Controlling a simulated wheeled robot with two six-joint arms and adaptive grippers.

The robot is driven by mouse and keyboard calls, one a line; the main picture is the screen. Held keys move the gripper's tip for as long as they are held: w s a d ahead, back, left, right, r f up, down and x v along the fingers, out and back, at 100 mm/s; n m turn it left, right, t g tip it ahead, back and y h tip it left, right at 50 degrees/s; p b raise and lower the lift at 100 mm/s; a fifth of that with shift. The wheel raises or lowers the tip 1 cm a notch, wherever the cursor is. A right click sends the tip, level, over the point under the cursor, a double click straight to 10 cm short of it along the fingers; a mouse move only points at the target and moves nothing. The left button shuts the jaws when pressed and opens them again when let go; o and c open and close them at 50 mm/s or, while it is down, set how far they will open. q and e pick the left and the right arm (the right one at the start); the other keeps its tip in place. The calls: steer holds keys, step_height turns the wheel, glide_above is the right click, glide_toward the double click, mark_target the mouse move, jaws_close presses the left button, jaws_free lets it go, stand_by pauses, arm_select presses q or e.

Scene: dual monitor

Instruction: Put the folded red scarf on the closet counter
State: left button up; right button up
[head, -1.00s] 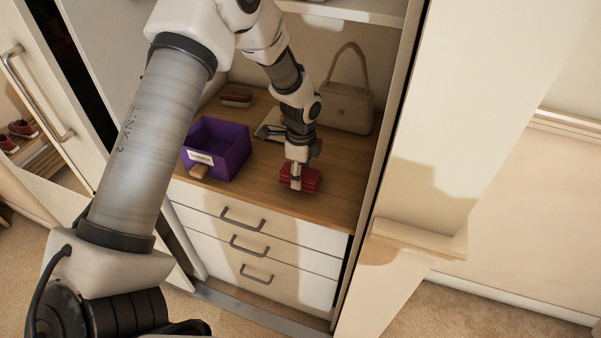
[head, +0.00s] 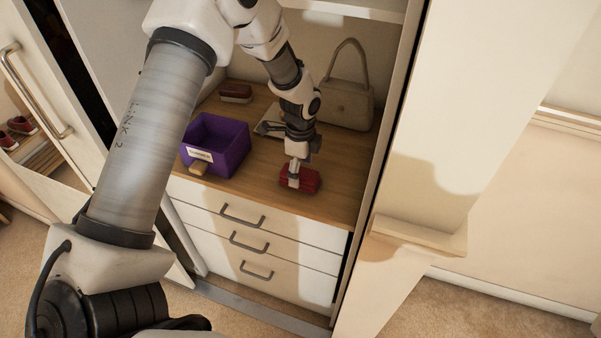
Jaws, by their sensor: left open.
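The folded red scarf (head: 309,181) lies on the wooden closet counter (head: 335,193), near its front edge above the drawers. My left gripper (head: 296,180) points down at the scarf's left part, with its fingers open around or right against it. The fingers hide part of the scarf, and I cannot tell if they touch it. My right gripper is not in view.
A purple labelled bin (head: 216,146) stands left of the scarf. A beige handbag (head: 347,104) and a brush (head: 236,92) are at the back of the counter. The closet side panel (head: 386,120) bounds the right. Drawers (head: 255,235) are below.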

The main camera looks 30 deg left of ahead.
arm_select(q)
step_height(320, 180, up, 11)
steer(key=shift+f+b, duration=0.2)
steer(key=shift+b, duration=0.15)
